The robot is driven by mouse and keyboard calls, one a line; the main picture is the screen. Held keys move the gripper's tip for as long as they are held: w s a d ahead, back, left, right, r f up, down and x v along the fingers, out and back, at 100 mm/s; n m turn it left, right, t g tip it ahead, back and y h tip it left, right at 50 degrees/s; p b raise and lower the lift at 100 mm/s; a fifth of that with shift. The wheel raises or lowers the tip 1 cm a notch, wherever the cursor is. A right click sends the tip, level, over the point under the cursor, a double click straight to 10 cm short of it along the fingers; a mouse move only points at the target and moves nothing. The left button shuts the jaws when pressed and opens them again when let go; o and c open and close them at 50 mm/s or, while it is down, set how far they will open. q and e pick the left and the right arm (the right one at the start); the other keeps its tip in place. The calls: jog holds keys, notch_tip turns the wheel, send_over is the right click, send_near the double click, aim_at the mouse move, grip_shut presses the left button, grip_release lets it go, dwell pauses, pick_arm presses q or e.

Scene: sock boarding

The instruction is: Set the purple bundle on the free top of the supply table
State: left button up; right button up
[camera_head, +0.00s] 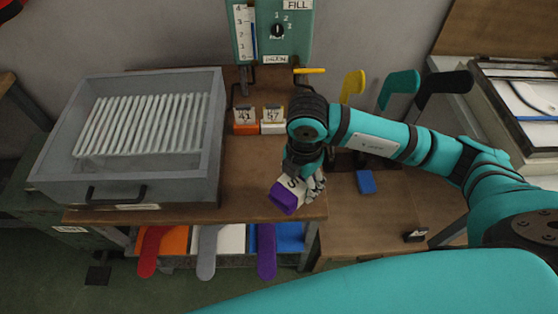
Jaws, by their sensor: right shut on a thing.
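The purple bundle (284,200) has a pale band with a dark letter on it. My right gripper (309,184) is shut on the bundle, pointing down. The bundle is over the front right part of a brown wooden table top (241,182), which I take as the supply table. I cannot tell whether the bundle touches the wood or hangs just above it. The gripper hides part of the bundle's right side. My left gripper is not in view.
A grey open tray (211,150) with a row of white slats covers the table's left side. Orange and white number-tagged blocks (245,128) stand behind the bundle. A lower wooden surface (375,220) lies to the right.

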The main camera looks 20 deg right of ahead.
jog(key=w, duration=0.5)
jog(key=w+a+p, duration=0.1)
jog(key=w, duration=0.1)
jog(key=shift+w+a+f, duration=0.1)
jog(key=shift+w+f, duration=0.25)
jog(key=f, duration=0.2)
jog(key=shift+w+f+p, duration=0.35)
jog(key=shift+p, duration=0.05)
jog(key=shift+f, duration=0.5)
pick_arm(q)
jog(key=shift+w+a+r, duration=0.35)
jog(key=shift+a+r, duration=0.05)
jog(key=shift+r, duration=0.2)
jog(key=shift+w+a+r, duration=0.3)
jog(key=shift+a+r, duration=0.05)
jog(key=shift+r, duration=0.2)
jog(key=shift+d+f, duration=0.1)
pick_arm(e)
jog(key=shift+f, duration=0.1)
jog(key=o, duration=1.2)
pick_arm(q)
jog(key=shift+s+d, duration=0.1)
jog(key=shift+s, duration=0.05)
pick_arm(e)
jog(key=shift+o, duration=0.2)
